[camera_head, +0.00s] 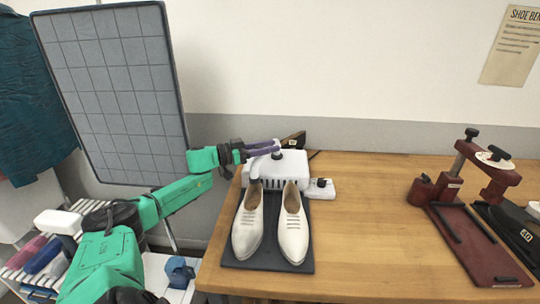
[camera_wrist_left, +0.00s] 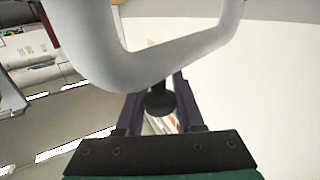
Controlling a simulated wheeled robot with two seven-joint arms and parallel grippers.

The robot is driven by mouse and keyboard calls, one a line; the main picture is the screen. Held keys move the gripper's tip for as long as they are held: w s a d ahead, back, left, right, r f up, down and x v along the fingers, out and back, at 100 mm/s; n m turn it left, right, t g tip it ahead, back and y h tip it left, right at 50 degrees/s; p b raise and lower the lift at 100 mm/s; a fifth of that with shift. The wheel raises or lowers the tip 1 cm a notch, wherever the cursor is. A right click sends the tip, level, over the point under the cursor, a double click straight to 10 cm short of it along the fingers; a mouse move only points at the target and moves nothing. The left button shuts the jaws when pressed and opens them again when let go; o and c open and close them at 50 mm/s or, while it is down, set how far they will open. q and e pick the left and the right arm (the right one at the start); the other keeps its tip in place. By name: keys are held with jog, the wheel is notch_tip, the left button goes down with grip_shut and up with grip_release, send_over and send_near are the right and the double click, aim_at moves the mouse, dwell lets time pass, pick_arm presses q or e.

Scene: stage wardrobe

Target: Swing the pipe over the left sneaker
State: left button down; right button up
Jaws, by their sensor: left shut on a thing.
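A pair of white shoes stands on a dark mat (camera_head: 268,265); the left sneaker (camera_head: 246,230) and the right one (camera_head: 293,235) have their toes toward me. Behind them is a white dryer box (camera_head: 293,168) with dark slots. My left gripper (camera_head: 274,149) reaches in above the box and is shut on the pale grey pipe (camera_head: 256,163). The pipe shows large and bent in the left wrist view (camera_wrist_left: 150,72), across the fingers (camera_wrist_left: 160,97). In the head view its lower end appears near the left sneaker's heel opening; whether it is over it I cannot tell. My right gripper is out of view.
A small white block with a dark knob (camera_head: 320,187) sits right of the box. A dark red stand (camera_head: 470,235) is at the table's right. The wooden table (camera_head: 370,225) between them is clear. A grid panel (camera_head: 115,90) stands at left.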

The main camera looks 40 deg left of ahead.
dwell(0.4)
pick_arm(q)
jog(key=c, duration=0.5)
grip_release()
jog(key=shift+a, duration=0.1)
jog(key=shift+c, duration=0.2)
